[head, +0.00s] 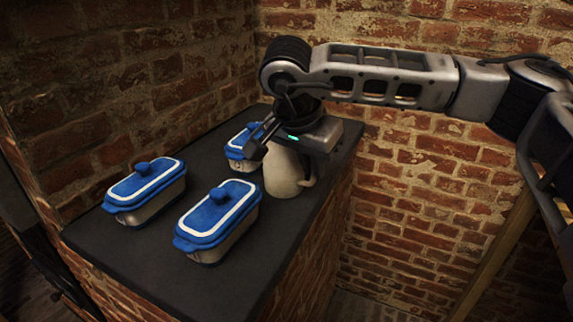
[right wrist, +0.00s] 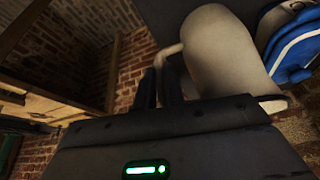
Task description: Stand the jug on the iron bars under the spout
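The cream jug (head: 284,174) is upright at the right edge of the dark counter, its handle toward the right. It also shows large in the right wrist view (right wrist: 217,52). My right gripper (right wrist: 161,88) is over the jug from above. Its two dark fingers are close together on either side of the jug's handle (right wrist: 172,50) and look shut on it. In the head view the gripper's housing hides the jug's top and the fingers. I cannot tell whether the jug's base touches the counter. My left gripper, the iron bars and the spout are not in view.
Brick walls close off the left and back.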

